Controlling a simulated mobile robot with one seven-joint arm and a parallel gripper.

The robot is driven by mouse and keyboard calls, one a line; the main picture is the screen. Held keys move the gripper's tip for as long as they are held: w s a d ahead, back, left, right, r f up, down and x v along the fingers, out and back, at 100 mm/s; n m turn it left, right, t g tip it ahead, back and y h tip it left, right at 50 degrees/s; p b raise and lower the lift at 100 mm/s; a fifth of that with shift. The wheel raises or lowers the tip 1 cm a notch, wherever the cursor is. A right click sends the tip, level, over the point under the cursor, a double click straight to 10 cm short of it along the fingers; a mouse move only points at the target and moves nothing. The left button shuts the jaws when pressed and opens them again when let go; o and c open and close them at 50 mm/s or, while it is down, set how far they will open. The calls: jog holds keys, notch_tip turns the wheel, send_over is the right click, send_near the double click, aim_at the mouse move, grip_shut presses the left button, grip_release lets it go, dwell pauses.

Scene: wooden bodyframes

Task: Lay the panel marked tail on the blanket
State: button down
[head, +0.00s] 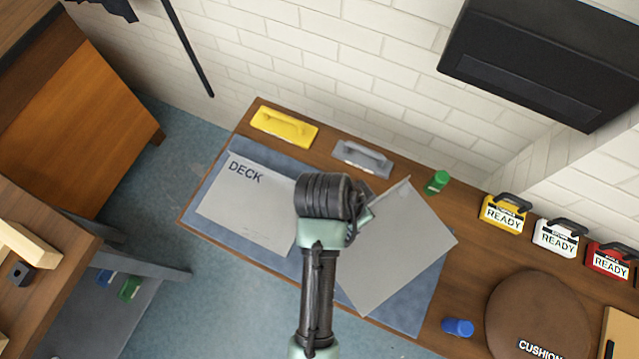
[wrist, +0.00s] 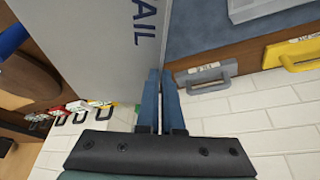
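The tail panel (head: 405,250) is a flat grey sheet over the right part of the blue-grey blanket (head: 270,153), turned at an angle to it. In the wrist view the panel (wrist: 85,45) fills the upper left, with the letters "AIL" showing. My gripper (head: 366,207) is at the panel's upper left edge. In the wrist view its two blue fingers (wrist: 161,80) are close together with the panel's edge at their tips, shut on it. The panel looks raised and tilted; its exact height is unclear. My arm hides part of the blanket.
A panel marked DECK (head: 245,205) lies on the blanket's left part. A yellow tool (head: 284,127) and a grey tool (head: 362,158) stand along the wall side. A green item (head: 437,182), a blue item (head: 457,327) and a brown cushion (head: 538,315) are to the right.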

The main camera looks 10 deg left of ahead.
jog(key=shift+s+d+r+m+g+h+p, duration=0.15)
jog(key=shift+d+r+m+g+p, duration=0.1)
jog(key=shift+r+m+p, duration=0.25)
jog(key=shift+s+d+r+m+g+h+p, duration=0.15)
jog(key=shift+d+r+m+p, duration=0.1)
jog(key=shift+m, duration=0.35)
jog(key=shift+d+f+m, duration=0.1)
jog(key=shift+m, duration=0.3)
notch_tip(320, 180, down, 10)
jog(key=shift+f, duration=0.1)
jog(key=c, duration=1.1)
grip_release()
